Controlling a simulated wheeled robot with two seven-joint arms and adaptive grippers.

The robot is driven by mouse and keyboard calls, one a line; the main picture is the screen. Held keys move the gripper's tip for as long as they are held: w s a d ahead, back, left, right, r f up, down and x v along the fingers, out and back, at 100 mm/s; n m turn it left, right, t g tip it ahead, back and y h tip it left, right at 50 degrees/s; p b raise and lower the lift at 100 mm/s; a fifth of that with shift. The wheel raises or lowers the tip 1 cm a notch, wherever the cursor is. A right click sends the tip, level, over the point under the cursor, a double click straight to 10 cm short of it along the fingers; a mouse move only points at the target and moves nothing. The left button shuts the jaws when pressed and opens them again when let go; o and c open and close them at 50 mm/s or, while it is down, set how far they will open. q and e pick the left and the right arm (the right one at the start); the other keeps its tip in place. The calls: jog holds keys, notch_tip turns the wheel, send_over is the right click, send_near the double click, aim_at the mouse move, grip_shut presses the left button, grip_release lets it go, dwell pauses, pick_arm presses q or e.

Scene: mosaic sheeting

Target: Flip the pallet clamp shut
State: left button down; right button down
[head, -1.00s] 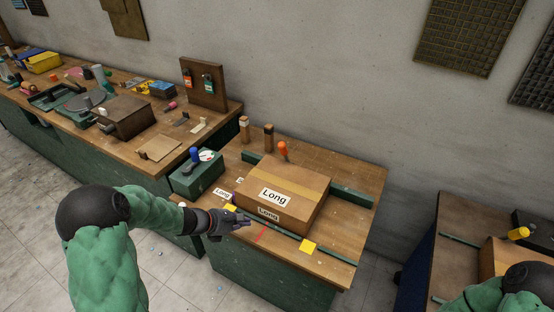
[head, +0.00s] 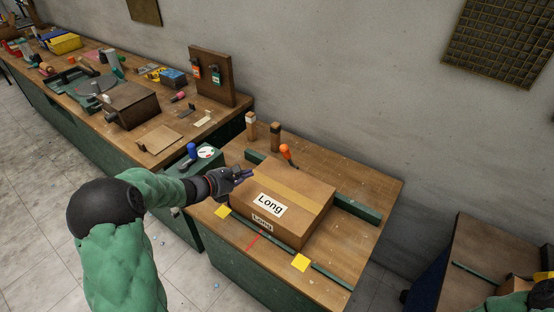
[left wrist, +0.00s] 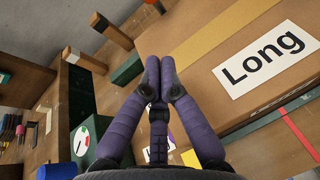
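A lever with an orange handle (head: 286,152) stands tilted at the back left of the cardboard box (head: 285,190); a lever with a blue handle (head: 191,150) rises from a green block with a dial (head: 206,153). I cannot tell for sure which one is the pallet clamp. My left gripper (head: 244,173) is near the box's left end, between the two levers. In the left wrist view its dark purple fingers (left wrist: 159,68) come together at the tips with nothing between them, and the blue handle (left wrist: 58,172) shows at lower left.
Two wooden posts (head: 263,133) stand behind the box. Green rails (head: 357,208) run along the table, with yellow squares (head: 301,262) and a red line at the front. A long bench (head: 170,121) with tools lies left. Another table (head: 490,250) stands right.

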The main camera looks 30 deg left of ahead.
pick_arm(q)
jog(key=b+x, duration=0.3)
jog(key=x, duration=0.6)
jog(key=shift+w+d+f, duration=0.1)
jog(key=shift+f, duration=0.15)
jog(key=w, duration=0.1)
jog(key=w+b, duration=0.1)
jog(key=w+d+r, duration=0.1)
jog(key=shift+w+d+r, duration=0.2)
jog(key=shift+w+r, duration=0.1)
jog(key=shift+w, duration=0.3)
jog(key=shift+r, duration=0.1)
